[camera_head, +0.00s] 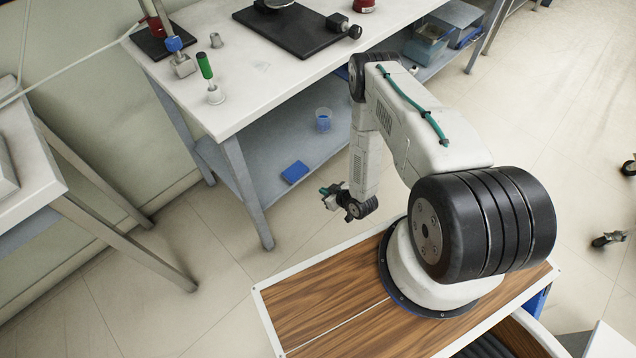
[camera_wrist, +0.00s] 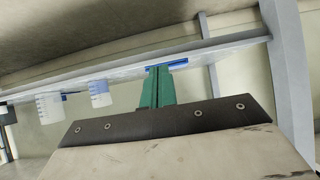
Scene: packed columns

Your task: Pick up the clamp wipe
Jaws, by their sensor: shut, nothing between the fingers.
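A flat blue block (camera_head: 295,172) lies on the lower shelf of the workbench, near its front edge; I cannot tell surely whether it is the clamp wipe. In the wrist view a blue strip (camera_wrist: 178,63) shows at the shelf, just beyond the fingertips, partly hidden by them; it looks like the same block. My gripper (camera_head: 328,196) is in front of the shelf, to the right of and a little lower than the block in the picture, apart from it. Its green fingers (camera_wrist: 157,82) are together and empty.
A clear beaker with blue (camera_head: 323,120) stands on the lower shelf; two beakers (camera_wrist: 50,106) show in the wrist view. A bench leg (camera_head: 248,190) stands left of the block. The benchtop (camera_head: 260,70) holds a green-handled tool (camera_head: 206,72) and a black plate (camera_head: 290,32).

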